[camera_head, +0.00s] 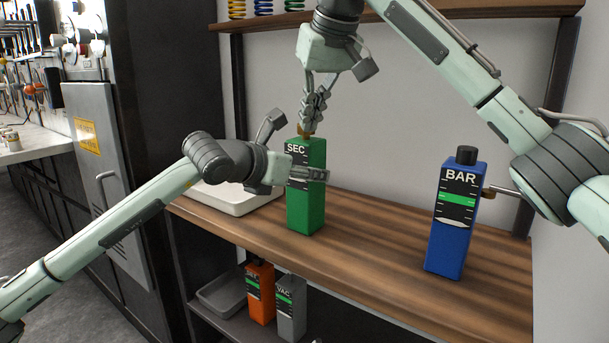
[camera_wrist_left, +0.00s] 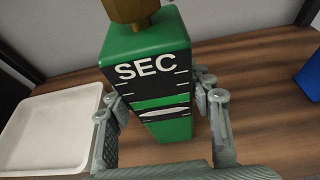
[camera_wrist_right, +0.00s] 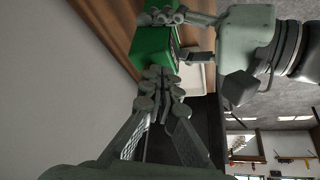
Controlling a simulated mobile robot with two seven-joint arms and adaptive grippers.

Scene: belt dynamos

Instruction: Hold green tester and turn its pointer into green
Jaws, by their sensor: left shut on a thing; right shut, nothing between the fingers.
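The green tester (camera_head: 305,205), marked SEC, stands upright on the wooden shelf. My left gripper (camera_head: 308,174) is shut on its body, one finger on each side of the dial, as the left wrist view (camera_wrist_left: 160,122) also shows. In that view the white pointer (camera_wrist_left: 163,114) lies just below the green band (camera_wrist_left: 163,101). A brass knob (camera_wrist_left: 128,10) sits on top of the tester. My right gripper (camera_head: 312,112) is shut and empty, pointing down just above or at the knob; I cannot tell whether they touch. The right wrist view shows its fingertips together (camera_wrist_right: 157,84).
A blue tester (camera_head: 455,225) marked BAR stands to the right on the shelf. A white tray (camera_head: 235,200) lies left of the green tester. Orange (camera_head: 260,295) and grey (camera_head: 290,310) testers stand on the lower shelf. The wood between green and blue testers is clear.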

